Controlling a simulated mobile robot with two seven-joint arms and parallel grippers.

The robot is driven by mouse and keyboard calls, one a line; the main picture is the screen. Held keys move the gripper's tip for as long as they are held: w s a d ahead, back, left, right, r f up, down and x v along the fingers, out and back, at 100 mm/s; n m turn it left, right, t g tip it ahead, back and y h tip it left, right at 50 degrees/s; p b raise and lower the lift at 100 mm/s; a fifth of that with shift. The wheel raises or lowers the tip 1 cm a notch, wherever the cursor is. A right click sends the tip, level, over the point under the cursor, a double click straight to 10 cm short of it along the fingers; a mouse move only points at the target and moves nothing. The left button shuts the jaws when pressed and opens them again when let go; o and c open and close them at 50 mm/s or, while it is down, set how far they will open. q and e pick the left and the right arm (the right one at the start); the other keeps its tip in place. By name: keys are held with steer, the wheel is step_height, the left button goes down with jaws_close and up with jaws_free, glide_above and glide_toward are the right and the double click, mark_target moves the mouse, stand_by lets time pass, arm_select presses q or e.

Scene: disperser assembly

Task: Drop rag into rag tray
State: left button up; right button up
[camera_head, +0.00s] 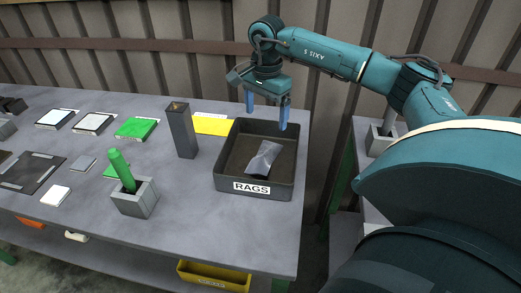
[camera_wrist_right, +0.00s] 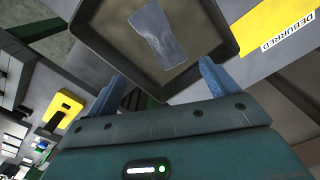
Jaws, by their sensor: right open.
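A grey-blue rag (camera_head: 263,158) lies inside the dark rag tray (camera_head: 253,188) labelled RAGS, at the right end of the table. It also shows in the right wrist view (camera_wrist_right: 157,33), lying on the floor of the tray (camera_wrist_right: 92,55). My right gripper (camera_head: 266,115) is above the back part of the tray, with its two blue fingers spread apart and nothing between them. In the right wrist view the open fingers (camera_wrist_right: 160,82) stand apart from the rag. My left gripper is in neither view.
A yellow sheet (camera_head: 212,123) lies left of the tray; its label reads DEBURRED in the wrist view. A tall dark box (camera_head: 182,131) and a grey block holding a green cylinder (camera_head: 122,168) stand to the left. The table's front middle is clear.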

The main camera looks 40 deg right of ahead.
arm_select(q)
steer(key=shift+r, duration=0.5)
arm_select(e)
steer(key=shift+r, duration=0.6)
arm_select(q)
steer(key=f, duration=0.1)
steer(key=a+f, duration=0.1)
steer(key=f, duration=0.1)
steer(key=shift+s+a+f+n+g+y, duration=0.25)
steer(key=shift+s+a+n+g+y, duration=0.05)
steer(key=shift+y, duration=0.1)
arm_select(e)
step_height(320, 180, up, 13)
steer(key=shift+r, duration=0.15)
